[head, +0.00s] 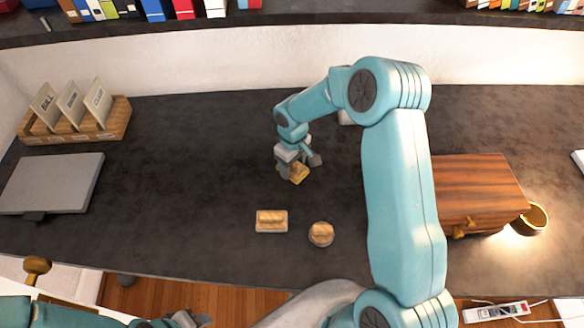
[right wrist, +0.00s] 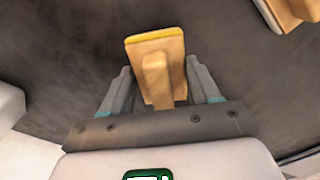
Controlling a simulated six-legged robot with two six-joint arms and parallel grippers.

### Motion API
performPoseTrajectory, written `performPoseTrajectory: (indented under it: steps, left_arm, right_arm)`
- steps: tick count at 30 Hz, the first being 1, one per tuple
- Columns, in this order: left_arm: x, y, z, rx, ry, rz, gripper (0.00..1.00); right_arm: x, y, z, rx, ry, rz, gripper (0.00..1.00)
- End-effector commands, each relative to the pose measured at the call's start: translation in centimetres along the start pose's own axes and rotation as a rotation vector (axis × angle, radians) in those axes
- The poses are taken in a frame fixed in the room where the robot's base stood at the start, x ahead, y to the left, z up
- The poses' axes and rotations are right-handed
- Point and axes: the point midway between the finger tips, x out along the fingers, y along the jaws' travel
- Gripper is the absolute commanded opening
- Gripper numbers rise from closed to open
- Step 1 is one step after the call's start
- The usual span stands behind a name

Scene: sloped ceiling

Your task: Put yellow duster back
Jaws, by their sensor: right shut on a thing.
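The yellow duster (head: 299,174) is a small block with a wooden handle and a yellow edge. My right gripper (head: 291,165) is shut on it, over the middle of the dark desk. In the right wrist view the duster (right wrist: 155,58) sits between the two grey fingers, gripped by its handle. In the head view it is low over the desk; I cannot tell whether it touches. My left arm shows only at the bottom left edge, and its gripper (head: 188,320) is cut off, so its jaws are unclear.
A rectangular wood-topped duster (head: 271,221) and a round one (head: 321,234) lie in front. A wooden box (head: 478,190) stands right, partly behind my arm. A grey laptop (head: 52,183) and a card rack (head: 75,128) are left. The desk's middle left is clear.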

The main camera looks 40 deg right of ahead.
Motion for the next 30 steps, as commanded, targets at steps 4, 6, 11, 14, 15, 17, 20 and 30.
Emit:
performPoseTrajectory:
  steps: [4, 6, 11, 14, 15, 17, 20, 30]
  left_arm:
    - [-0.5, 0.2, 0.0, 0.0, 0.0, 0.0, 0.43]
    - [-0.5, 0.2, 0.0, 0.0, 0.0, 0.0, 0.43]
    - [-0.5, 0.2, 0.0, 0.0, 0.0, 0.0, 0.43]
    - [-0.4, 0.2, 0.0, 0.0, 0.0, 0.0, 0.43]
    - [-0.3, 0.1, 0.0, 0.0, 0.0, 0.0, 0.43]
    - [-0.1, 0.0, 0.0, 0.0, 0.0, 0.0, 0.43]
    - [0.0, 0.0, 0.0, 0.0, 0.0, 0.0, 0.43]
    - [-0.2, 0.1, 0.0, 0.0, 0.0, 0.0, 0.43]
  right_arm:
    - [2.4, -0.1, -0.1, -0.001, -0.003, -0.001, 0.37]
    - [3.0, 0.0, -0.2, 0.0, -0.002, -0.001, 0.37]
    - [3.2, 0.0, -0.3, 0.0, 0.0, 0.0, 0.37]
    - [3.2, 0.0, -0.3, 0.0, 0.0, 0.0, 0.37]
    - [3.3, 0.0, -0.3, 0.0, 0.0, 0.0, 0.37]
    - [3.5, 0.0, -0.3, 0.0, 0.0, 0.0, 0.37]
    - [3.5, 0.0, -0.3, 0.0, 0.0, 0.0, 0.71]
    - [3.4, 0.0, -0.3, 0.0, 0.0, 0.0, 0.86]
